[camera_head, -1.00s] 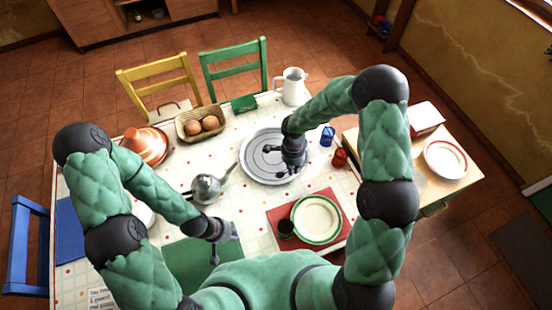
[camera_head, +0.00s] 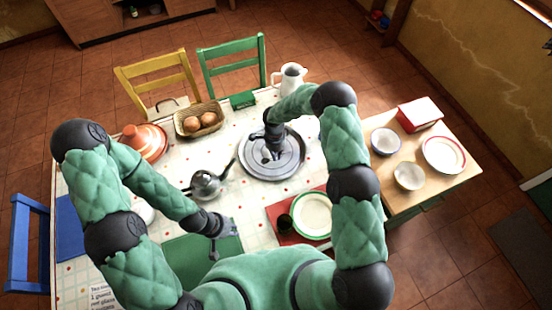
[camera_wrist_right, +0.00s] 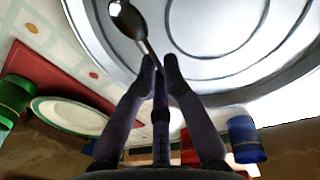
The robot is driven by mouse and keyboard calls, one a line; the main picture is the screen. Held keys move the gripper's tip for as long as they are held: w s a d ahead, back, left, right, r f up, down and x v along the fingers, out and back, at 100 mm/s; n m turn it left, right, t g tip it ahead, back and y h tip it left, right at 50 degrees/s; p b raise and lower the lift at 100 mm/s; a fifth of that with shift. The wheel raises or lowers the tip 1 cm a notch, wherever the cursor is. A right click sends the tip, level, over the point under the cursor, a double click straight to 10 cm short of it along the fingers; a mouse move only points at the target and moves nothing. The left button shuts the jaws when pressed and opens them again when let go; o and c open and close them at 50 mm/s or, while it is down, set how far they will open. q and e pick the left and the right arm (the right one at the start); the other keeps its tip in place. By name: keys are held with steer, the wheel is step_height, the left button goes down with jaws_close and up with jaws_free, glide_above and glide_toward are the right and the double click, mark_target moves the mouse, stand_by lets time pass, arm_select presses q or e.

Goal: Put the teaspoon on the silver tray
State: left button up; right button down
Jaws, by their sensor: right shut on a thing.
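The round silver tray (camera_head: 293,166) lies on the dining table. My right gripper (camera_head: 272,155) is over the tray in the head view. In the right wrist view my right gripper (camera_wrist_right: 161,66) is shut on the teaspoon (camera_wrist_right: 127,18) by its handle. The spoon's bowl points away from the fingers and shows against the tray's rim (camera_wrist_right: 103,40). I cannot tell whether the spoon touches the tray. My left gripper (camera_head: 222,234) looks open and empty, over the green placemat (camera_head: 190,250) at the near side.
A bread basket (camera_head: 199,120) and tagine (camera_head: 148,142) are further left. A plate (camera_head: 312,214) and green cup (camera_wrist_right: 14,95) are in front. A blue cup (camera_wrist_right: 245,138) is near my right gripper.

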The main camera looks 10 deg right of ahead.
mark_target(276, 163)
steer(key=shift+w+f, duration=0.1)
steer(key=shift+f, duration=1.5)
steer(key=shift+f, duration=0.2)
steer(key=c, duration=1.4)
jaws_free()
steer(key=shift+o, duration=0.2)
steer(key=shift+r, duration=0.1)
steer(key=shift+r, duration=0.1)
step_height(276, 163, up, 12)
steer(key=w, duration=0.1)
steer(key=shift+a, duration=0.2)
